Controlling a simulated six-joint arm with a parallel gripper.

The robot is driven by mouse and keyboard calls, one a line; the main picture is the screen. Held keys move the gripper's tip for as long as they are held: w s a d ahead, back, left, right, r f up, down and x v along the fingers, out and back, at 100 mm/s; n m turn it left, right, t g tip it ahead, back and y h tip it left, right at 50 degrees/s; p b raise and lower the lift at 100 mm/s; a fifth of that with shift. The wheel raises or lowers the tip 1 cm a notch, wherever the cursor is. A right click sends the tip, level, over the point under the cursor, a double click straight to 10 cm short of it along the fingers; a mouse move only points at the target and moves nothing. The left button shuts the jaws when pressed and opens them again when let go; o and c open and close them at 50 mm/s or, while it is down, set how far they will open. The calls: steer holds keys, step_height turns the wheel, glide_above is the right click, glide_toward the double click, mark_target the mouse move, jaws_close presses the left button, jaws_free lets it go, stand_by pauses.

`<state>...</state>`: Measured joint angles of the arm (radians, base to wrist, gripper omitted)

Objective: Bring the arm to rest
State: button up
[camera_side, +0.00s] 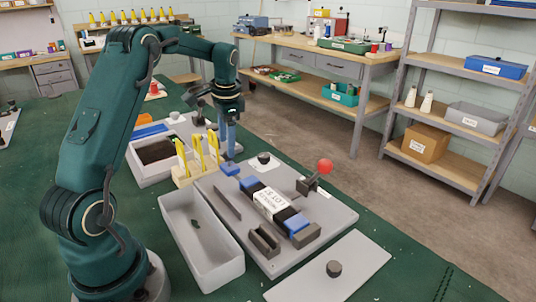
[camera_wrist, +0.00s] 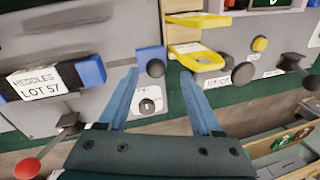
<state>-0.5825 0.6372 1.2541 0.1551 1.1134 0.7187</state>
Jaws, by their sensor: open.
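My gripper (camera_side: 229,145) hangs with its blue fingers pointing down, behind the grey fixture board (camera_side: 325,236) and to the right of the wooden rack of yellow tools (camera_side: 198,155). In the wrist view my gripper (camera_wrist: 158,73) has its two blue fingers spread wide with nothing held between them. A blue block with a dark round knob (camera_wrist: 155,67) shows beyond the gap between the fingertips. Whether the fingertips touch anything below is unclear. The dark heddle bar with a white "HEDDLES LOT 57" label (camera_side: 270,202) lies on the board between blue end pieces.
A red-ball lever (camera_side: 324,167) stands up from the board.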

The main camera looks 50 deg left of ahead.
steer(key=shift+d+r, duration=0.15)
steer(key=shift+r, duration=0.7)
steer(key=s+d+r+m+t, duration=0.2)
steer(key=s+d+r+t, duration=0.15)
steer(key=d+r, duration=0.9)
steer(key=s+d+f+n+t+h, duration=0.1)
steer(key=s+d+f+n, duration=0.1)
steer(key=s+d, duration=0.3)
steer(key=s+d+f+n+h, duration=0.1)
steer(key=s+d+f+n, duration=0.1)
steer(key=s+d+f, duration=0.3)
steer(key=shift+s+d+f+t, duration=0.2)
steer(key=shift+s+d+t, duration=0.2)
steer(key=shift+s, duration=0.8)
